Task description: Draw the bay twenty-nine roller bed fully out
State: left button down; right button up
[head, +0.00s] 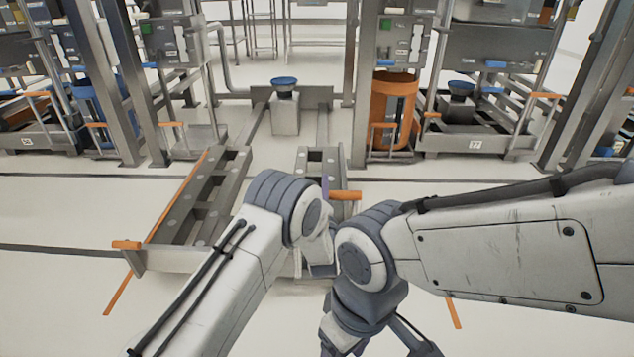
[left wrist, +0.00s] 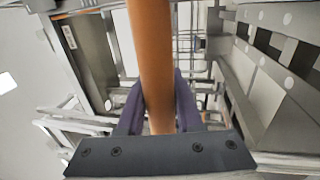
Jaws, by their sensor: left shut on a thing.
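A grey roller bed (head: 190,215) with two pale-dotted rails extends from the middle bay out over the floor. Its front left corner has a short orange end (head: 126,245). No number twenty-nine is readable. An orange bar (head: 345,195) shows by its right rail, partly behind my arms. My left gripper (head: 325,188) is at this bar, mostly hidden by its own wrist. In the left wrist view its dark fingers (left wrist: 158,112) close on both sides of the orange bar (left wrist: 152,50). My right gripper is low in the head view; its fingertips are not clear.
A blue-topped pedestal (head: 285,105) stands at the back of the bay. An orange bin (head: 392,110) stands right of it. Steel posts (head: 357,80) flank the bay. Similar stations stand at both sides. The floor left of the bed is clear.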

pick_arm(q)
jog(key=shift+s+d+f, duration=0.1)
jog(key=shift+s, duration=0.25)
jog(key=c, duration=0.6)
grip_release()
jog(key=shift+d, duration=0.1)
jog(key=p+v, duration=0.4)
jog(key=v, duration=0.6)
jog(key=shift+s, duration=0.2)
